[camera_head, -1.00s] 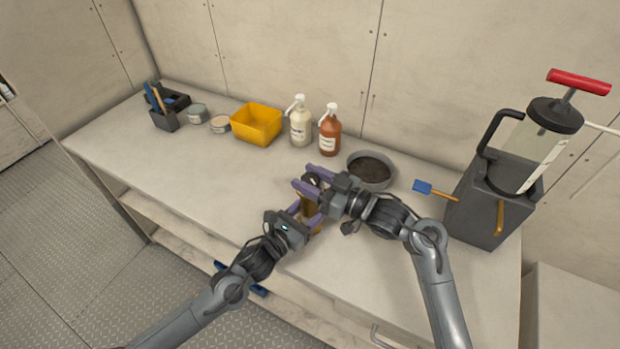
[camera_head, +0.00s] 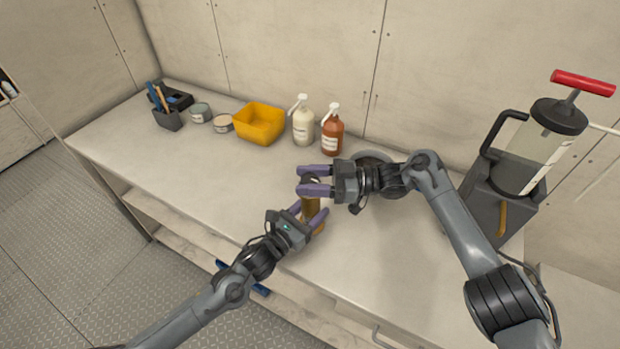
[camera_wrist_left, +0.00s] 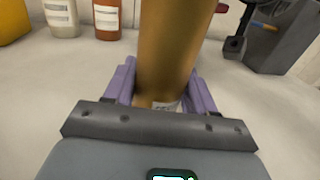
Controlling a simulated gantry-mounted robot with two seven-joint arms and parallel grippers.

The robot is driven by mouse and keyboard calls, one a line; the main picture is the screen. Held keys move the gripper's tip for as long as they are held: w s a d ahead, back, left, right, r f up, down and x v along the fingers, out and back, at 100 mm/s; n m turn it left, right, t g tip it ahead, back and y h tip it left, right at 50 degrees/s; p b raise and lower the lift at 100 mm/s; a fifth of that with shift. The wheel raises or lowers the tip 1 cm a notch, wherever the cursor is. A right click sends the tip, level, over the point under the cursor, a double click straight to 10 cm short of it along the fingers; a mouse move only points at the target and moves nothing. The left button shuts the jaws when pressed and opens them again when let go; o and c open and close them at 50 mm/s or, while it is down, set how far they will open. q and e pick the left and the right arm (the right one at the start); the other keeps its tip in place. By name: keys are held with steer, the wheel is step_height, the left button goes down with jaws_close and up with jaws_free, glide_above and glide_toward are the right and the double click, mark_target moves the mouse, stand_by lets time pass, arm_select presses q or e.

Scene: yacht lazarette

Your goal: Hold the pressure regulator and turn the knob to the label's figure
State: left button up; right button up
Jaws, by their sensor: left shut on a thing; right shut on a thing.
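The pressure regulator (camera_head: 310,208) is a brass-coloured body standing on the worktop near its front edge. It also shows in the left wrist view (camera_wrist_left: 172,50), close up between purple fingers, with part of a pale label at its lower end; the figure is not legible. My left gripper (camera_head: 310,221) is shut on the regulator's body from the front left. My right gripper (camera_head: 314,181) is above it, coming from the right, and is shut on the dark knob (camera_head: 312,181) at the regulator's top. The fingers hide much of the knob, and its setting cannot be read.
Behind stand a yellow bin (camera_head: 259,123), a white pump bottle (camera_head: 303,124) and a brown pump bottle (camera_head: 332,133). A grey round pan (camera_head: 372,157) is partly hidden by my right arm. A red-handled pump (camera_head: 545,140) stands at right. The worktop's left middle is clear.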

steer(key=shift+f, duration=0.15)
steer(key=shift+w+d, duration=0.15)
steer(key=shift+d, duration=0.3)
steer(key=o, duration=0.9)
steer(key=shift+o, duration=0.2)
steer(key=d, duration=0.7)
steer(key=shift+d, duration=0.3)
